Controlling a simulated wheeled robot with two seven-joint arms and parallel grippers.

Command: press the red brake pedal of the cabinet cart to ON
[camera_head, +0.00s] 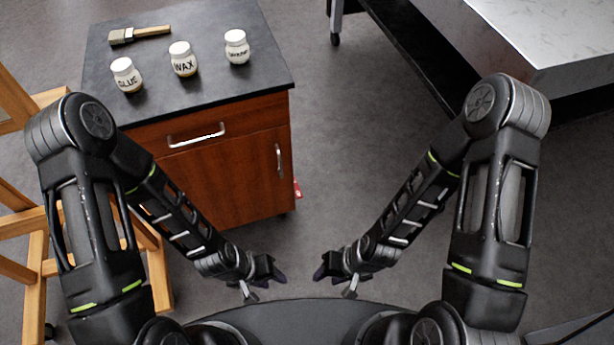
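The cabinet cart (232,182) stands ahead and left of centre, with a dark top and reddish-brown wood front. A small red piece, which looks like the brake pedal (297,188), shows low at the cart's right side; most of it is hidden behind the cart's edge, and I cannot read its setting. My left gripper (268,274) hangs in front of the cart, nearer to me and apart from the pedal. My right gripper (332,272) hangs to the right of it, also apart from the cart. Both look empty; their finger gaps are too small to make out.
On the cart top stand jars marked GLUE (127,76) and WAX (183,60), a third white jar (236,47), and a brush (140,34). A wooden frame (38,255) is at left. A marble-topped table (530,35) is at upper right. The floor (345,150) between is clear.

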